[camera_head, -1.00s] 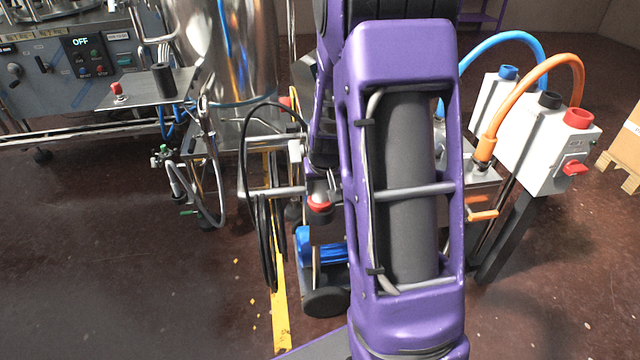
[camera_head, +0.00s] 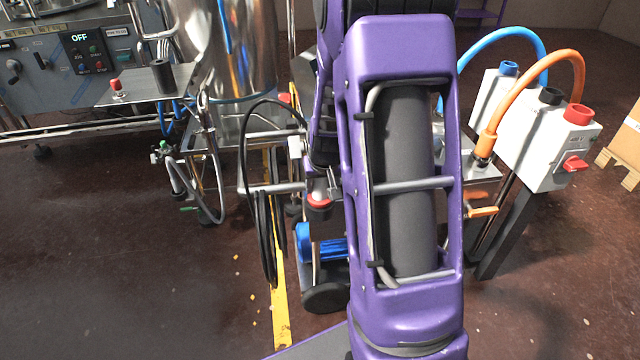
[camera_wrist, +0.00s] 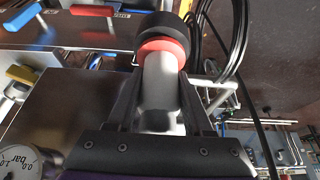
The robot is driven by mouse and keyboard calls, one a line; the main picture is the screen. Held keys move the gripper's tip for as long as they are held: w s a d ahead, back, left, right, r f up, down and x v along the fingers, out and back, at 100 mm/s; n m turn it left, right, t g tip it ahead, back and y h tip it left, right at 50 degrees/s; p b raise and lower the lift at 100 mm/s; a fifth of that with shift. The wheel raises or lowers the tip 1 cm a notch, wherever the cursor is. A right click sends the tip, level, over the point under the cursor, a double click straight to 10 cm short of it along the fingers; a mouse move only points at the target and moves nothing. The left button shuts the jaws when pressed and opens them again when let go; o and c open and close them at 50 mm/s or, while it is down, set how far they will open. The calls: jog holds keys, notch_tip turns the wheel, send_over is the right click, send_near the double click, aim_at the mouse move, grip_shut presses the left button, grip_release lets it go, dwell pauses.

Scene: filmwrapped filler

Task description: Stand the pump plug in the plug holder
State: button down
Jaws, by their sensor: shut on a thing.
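My gripper (camera_wrist: 160,78) is shut on the pump plug (camera_wrist: 164,48) in the wrist view. The plug has a pale grey body, a red ring and a black end that points away from the gripper. In the head view the plug's red ring (camera_head: 318,202) shows left of my purple arm, which hides most of the gripper. A black upright cylinder (camera_head: 163,77) stands on a steel shelf at the left; it may be the plug holder, but I cannot tell for sure. The plug is well apart from it.
A steel tank (camera_head: 238,50) stands between that shelf and my arm. Black cable loops (camera_head: 268,235) hang beside the plug. A blue-motored pump cart (camera_head: 325,250) is below. A white socket box (camera_head: 540,140) with blue and orange cables stands right. Floor at front left is clear.

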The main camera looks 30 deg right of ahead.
dwell(0.3)
jog(key=shift+c, duration=1.1)
grip_release()
jog(key=p+v, duration=0.3)
jog(key=v, duration=1.4)
jog(key=shift+s, duration=0.2)
